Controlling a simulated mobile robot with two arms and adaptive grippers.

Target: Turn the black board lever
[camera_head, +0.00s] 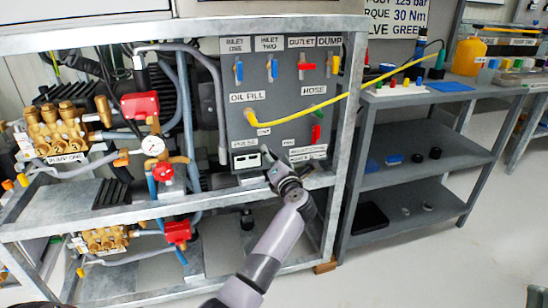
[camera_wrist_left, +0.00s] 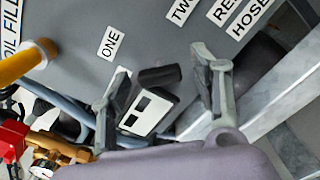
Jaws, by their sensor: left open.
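The grey board (camera_head: 265,80) carries blue, red and yellow levers in the head view. My left gripper (camera_head: 272,168) is at the board's lower edge, right of a white-faced block (camera_head: 246,160). In the left wrist view my left gripper (camera_wrist_left: 158,82) is open, one finger on each side of a black piece (camera_wrist_left: 160,76) and the white-faced block (camera_wrist_left: 147,110). I cannot tell whether the black piece is the lever, or whether the fingers touch it. A dark cylinder (camera_wrist_left: 262,62) sits behind the right finger. My right gripper is not in view.
A yellow hose (camera_head: 340,98) runs from the board to the right. A steel frame post (camera_head: 345,130) stands right of the board, and a frame rail (camera_head: 150,205) runs below. Brass pumps (camera_head: 60,128), hoses and a gauge (camera_head: 153,146) fill the left. Shelves (camera_head: 440,150) stand right.

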